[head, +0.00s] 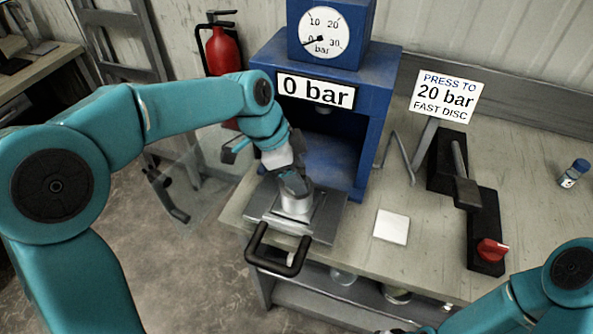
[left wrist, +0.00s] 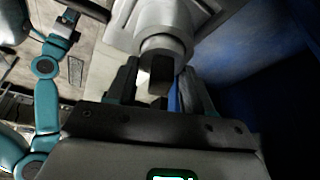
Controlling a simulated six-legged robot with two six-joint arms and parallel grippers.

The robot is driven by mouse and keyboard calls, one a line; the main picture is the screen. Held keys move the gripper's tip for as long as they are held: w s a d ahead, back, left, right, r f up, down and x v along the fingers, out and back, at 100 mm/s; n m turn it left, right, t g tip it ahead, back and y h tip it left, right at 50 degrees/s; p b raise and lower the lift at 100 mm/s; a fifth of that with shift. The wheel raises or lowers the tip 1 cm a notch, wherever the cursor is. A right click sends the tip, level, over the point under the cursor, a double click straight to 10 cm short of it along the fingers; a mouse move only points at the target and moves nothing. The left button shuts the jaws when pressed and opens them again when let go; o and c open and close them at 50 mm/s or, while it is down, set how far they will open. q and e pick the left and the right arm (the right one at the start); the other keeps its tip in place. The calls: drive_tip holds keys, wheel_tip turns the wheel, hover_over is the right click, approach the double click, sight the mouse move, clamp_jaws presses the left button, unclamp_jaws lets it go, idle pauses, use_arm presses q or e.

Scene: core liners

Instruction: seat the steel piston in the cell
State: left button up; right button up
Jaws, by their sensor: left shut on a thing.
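The steel cell (head: 296,203) is a short grey cylinder standing on a grey sliding plate (head: 328,222) in front of the blue press. My left gripper (head: 292,182) is directly over the cell, pointing down. In the left wrist view its two fingers (left wrist: 162,88) are shut on the piston (left wrist: 160,70), which looks dark in shadow. The piston lines up with the round mouth of the cell (left wrist: 166,46); how deep it sits is hard to tell. My right arm shows at the lower right; the state of its gripper (left wrist: 62,24) is too small to read.
The blue press (head: 374,110) stands behind, its display (head: 316,89) reading 0 bar. A black handle (head: 279,262) sticks out from the plate at the front. A white square (head: 391,226), a black fixture with a red knob (head: 491,250) and a small bottle (head: 573,173) are to the right.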

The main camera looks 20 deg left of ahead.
use_arm(q)
drive_tip(key=shift+f, duration=0.1)
drive_tip(key=o, duration=1.4)
drive_tip(key=v, duration=1.2)
